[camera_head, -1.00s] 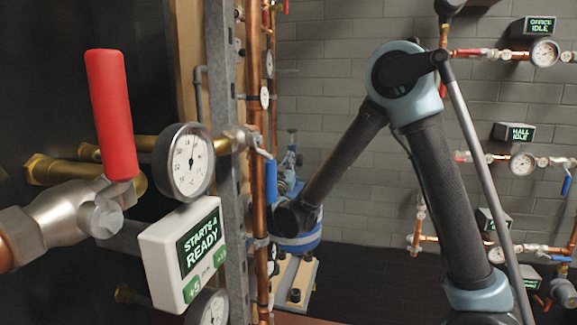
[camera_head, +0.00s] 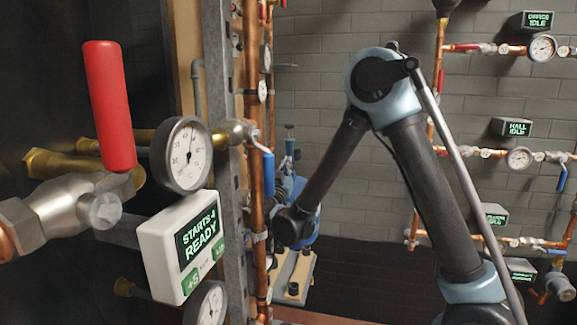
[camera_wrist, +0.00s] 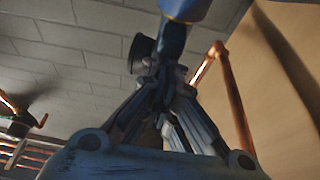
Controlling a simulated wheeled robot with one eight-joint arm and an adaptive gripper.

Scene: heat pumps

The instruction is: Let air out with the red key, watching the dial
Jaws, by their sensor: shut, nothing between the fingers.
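A lever with a red handle (camera_head: 108,105) stands upright on a steel valve at the left of the head view. I cannot tell whether it is the red key. A round white dial (camera_head: 185,155) sits just right of it, its needle pointing roughly upward; the numbers are too small to read surely. My gripper (camera_wrist: 163,70) is shut and empty in the wrist view, pointing up toward a blue piece (camera_wrist: 185,8), which looks like a handle.
A white box (camera_head: 150,240) with a green "READY" display hangs under the dial. A grey upright rail (camera_head: 217,100) and copper pipes (camera_head: 252,90) stand beside it. Gauges, valves and "IDLE" displays (camera_head: 517,128) line the brick wall at right.

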